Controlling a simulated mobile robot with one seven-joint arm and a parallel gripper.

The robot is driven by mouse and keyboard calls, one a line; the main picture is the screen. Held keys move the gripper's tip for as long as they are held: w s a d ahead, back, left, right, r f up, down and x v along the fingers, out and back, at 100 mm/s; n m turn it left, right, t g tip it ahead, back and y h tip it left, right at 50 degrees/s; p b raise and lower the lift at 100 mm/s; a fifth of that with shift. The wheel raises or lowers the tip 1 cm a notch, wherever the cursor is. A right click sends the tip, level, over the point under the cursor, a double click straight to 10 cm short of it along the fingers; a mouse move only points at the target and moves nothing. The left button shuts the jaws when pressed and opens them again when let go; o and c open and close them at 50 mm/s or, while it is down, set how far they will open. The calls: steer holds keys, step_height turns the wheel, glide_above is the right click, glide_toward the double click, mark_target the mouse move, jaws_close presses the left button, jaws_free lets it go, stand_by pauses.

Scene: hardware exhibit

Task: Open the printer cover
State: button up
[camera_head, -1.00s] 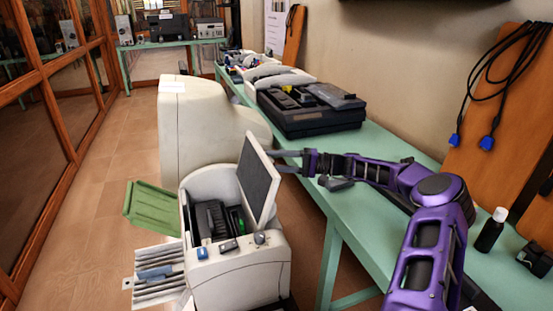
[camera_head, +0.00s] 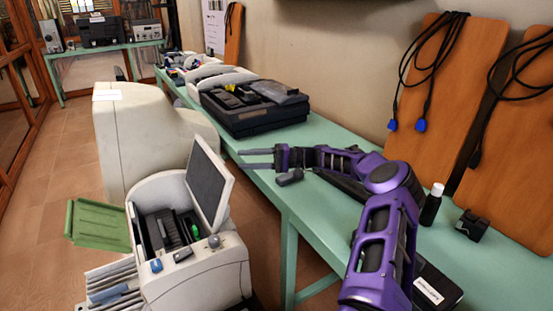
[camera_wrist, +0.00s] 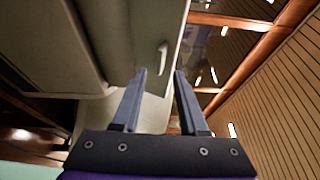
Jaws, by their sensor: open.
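The printer (camera_head: 195,277) is a white, boxy machine in the foreground of the head view. Its cover (camera_head: 208,185), a white-rimmed panel with a dark grey face, stands raised and tilted, with dark parts inside the body exposed below it. My gripper (camera_head: 241,159) is open and empty, to the right of the cover's upper edge in the picture; the gap in depth is unclear. In the wrist view my two fingers (camera_wrist: 160,72) are apart with nothing between them. A pale surface with a small light handle (camera_wrist: 162,58) lies beyond them; I cannot tell which object it belongs to.
The green table (camera_head: 325,130) on the right carries a black device (camera_head: 255,108) and a small bottle (camera_head: 432,205). Open floor (camera_head: 60,150) lies on the left.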

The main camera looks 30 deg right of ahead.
steer(key=v, duration=1)
